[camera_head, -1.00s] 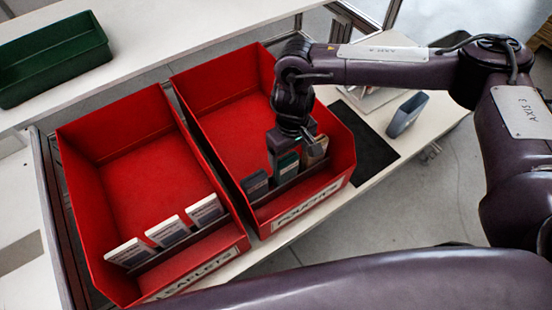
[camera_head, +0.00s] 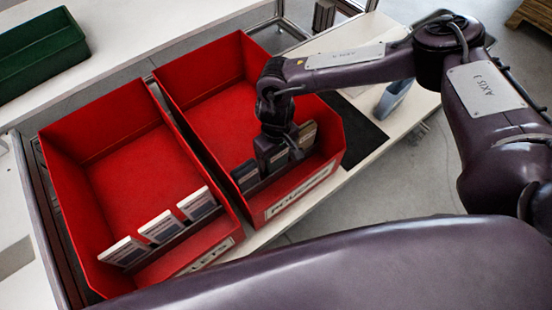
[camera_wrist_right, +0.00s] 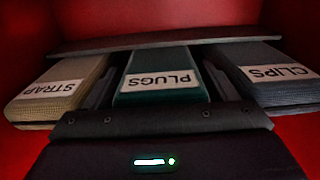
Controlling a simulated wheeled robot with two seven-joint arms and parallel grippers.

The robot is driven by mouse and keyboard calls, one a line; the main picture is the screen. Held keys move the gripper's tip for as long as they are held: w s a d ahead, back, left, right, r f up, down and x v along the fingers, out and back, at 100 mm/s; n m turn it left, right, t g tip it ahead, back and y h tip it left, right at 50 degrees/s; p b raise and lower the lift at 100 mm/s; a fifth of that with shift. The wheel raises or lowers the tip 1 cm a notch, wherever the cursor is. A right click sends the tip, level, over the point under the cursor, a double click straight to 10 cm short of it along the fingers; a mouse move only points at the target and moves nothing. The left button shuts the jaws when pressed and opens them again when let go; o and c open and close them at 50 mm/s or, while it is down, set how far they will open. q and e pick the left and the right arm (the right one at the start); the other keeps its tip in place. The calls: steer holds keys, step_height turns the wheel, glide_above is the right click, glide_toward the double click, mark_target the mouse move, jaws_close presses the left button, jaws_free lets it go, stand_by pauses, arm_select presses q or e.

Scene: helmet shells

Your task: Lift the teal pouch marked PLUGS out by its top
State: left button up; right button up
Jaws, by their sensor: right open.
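The teal pouch marked PLUGS (camera_wrist_right: 163,80) stands in the middle of a row of three in the right red bin. In the head view the gripper hides most of it. My right gripper (camera_head: 274,152) is open, down over the row. In the right wrist view its dark fingers (camera_wrist_right: 160,88) lie on either side of the teal pouch, in the gaps to its neighbours. Whether they touch it I cannot tell. A tan STRAP pouch (camera_wrist_right: 57,91) and a grey-blue CLIPS pouch (camera_wrist_right: 268,75) flank it. My left gripper is out of view.
The right red bin (camera_head: 205,85) has high walls and a labelled front. A second red bin (camera_head: 110,165) beside it holds three white leaflets. A green crate (camera_head: 40,55) sits at upper left; a blue-grey container (camera_head: 393,98) stands near a black mat (camera_head: 355,130).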

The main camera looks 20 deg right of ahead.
steer(key=shift+c, duration=0.5)
steer(key=c, duration=0.7)
steer(key=shift+r, duration=0.1)
